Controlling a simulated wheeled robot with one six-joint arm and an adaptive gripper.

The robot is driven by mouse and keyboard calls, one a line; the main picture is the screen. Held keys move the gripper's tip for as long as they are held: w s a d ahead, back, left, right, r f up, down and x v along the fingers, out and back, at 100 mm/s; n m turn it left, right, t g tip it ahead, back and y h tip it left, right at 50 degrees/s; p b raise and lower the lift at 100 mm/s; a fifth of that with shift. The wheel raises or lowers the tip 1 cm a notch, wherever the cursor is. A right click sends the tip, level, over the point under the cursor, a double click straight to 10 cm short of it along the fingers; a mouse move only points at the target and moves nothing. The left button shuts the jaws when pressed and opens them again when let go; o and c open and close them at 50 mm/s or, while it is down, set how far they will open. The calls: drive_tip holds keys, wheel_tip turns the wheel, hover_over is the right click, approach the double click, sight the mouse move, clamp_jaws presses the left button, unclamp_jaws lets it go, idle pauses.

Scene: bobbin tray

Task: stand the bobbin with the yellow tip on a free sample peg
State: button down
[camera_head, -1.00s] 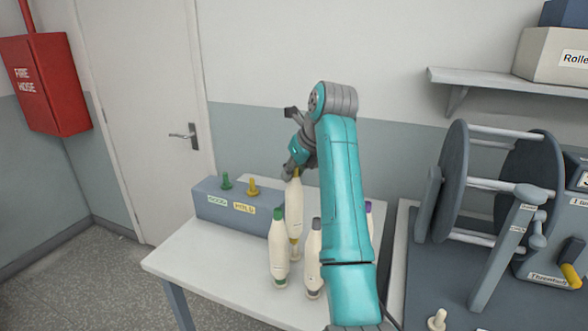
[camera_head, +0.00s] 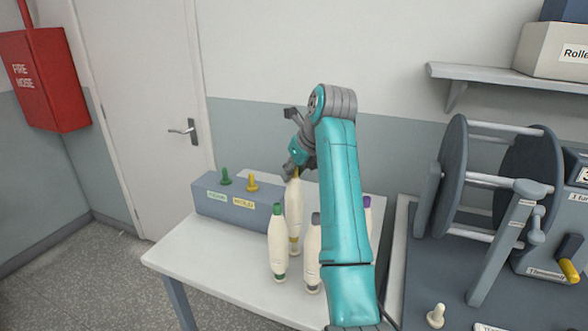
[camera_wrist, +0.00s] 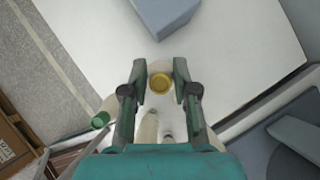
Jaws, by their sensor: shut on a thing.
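The bobbin with the yellow tip (camera_head: 293,220) is cream-coloured and upright at the back of a group of bobbins. It is partly hidden by the green-tipped and grey-tipped bobbins. My gripper (camera_wrist: 160,76) is shut on its upper end, with one finger on each side of the yellow tip (camera_wrist: 160,84) in the wrist view. I cannot tell whether its foot touches the table. A blue-grey block (camera_head: 220,208) at the back left carries a green peg (camera_head: 225,178) and a yellow peg (camera_head: 252,183), both with nothing on them. Its labels are blurred.
A green-tipped bobbin (camera_head: 278,248) and a grey-tipped bobbin (camera_head: 313,258) stand close in front; a purple tip (camera_head: 367,203) shows behind my arm. The white table (camera_head: 190,256) is clear at front left. A reel machine (camera_head: 455,190) stands on the right, near a cream peg (camera_head: 436,315).

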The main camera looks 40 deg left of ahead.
drive_tip(key=shift+f, duration=2.05)
drive_tip(key=c, duration=0.8)
unclamp_jaws()
drive_tip(key=shift+r, duration=0.1)
approach(297, 180)
drive_tip(key=shift+a, duration=0.1)
drive_tip(key=shift+f, duration=0.25)
